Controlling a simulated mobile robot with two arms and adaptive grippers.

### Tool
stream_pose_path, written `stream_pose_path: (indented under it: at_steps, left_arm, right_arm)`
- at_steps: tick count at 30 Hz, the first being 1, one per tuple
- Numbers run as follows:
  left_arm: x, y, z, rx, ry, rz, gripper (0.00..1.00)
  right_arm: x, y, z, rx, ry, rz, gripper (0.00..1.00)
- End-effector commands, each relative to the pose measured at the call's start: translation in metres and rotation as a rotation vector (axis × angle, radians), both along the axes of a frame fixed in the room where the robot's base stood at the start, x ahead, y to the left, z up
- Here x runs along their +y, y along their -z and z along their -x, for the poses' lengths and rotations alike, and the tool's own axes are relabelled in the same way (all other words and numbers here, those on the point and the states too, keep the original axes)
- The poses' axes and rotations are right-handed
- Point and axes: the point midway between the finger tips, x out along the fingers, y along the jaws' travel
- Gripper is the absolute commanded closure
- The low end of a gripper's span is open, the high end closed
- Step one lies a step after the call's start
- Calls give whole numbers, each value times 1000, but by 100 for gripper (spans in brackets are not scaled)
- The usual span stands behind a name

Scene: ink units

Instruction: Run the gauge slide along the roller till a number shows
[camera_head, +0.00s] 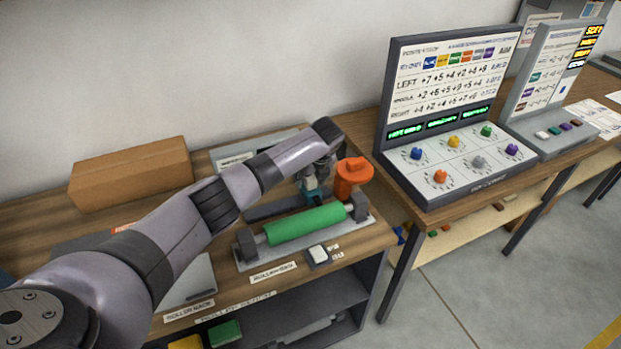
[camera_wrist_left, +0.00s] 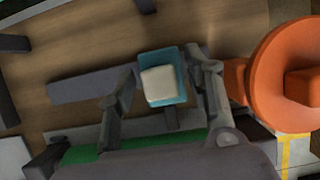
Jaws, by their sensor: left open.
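The green roller (camera_head: 305,222) lies between dark end supports on a grey base. It is partly hidden at the bottom of the left wrist view (camera_wrist_left: 85,155). The gauge slide seems to be the teal block with a pale cap (camera_wrist_left: 158,86) behind the roller; a bit of its teal (camera_head: 311,187) shows under my left gripper in the head view. My left gripper (camera_wrist_left: 162,92) is open, with one finger on each side of the block. Gaps show beside the block, though contact is hard to judge. I cannot make out a number on the gauge. My right gripper is not in view.
An orange knob-like part (camera_head: 353,176) stands close to the right of my left gripper. A small box with a white top (camera_head: 318,254) sits in front of the roller. A cardboard box (camera_head: 130,174) stands at the back left. A panel with coloured knobs (camera_head: 460,160) stands at right.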

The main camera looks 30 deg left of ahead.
Motion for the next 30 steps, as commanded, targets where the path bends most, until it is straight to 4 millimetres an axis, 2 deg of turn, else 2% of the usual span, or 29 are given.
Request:
stream_pose_path:
  at_steps: [7,11,24,30]
  left_arm:
    - [0,-2,1,0,0,0,53]
    - [-4,-13,3,-1,1,1,53]
    - [-29,-93,24,-3,1,1,53]
    - [-34,-109,29,0,-1,0,53]
  right_arm:
    - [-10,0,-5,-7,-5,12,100]
    - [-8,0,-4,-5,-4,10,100]
    - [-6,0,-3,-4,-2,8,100]
    - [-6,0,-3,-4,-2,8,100]
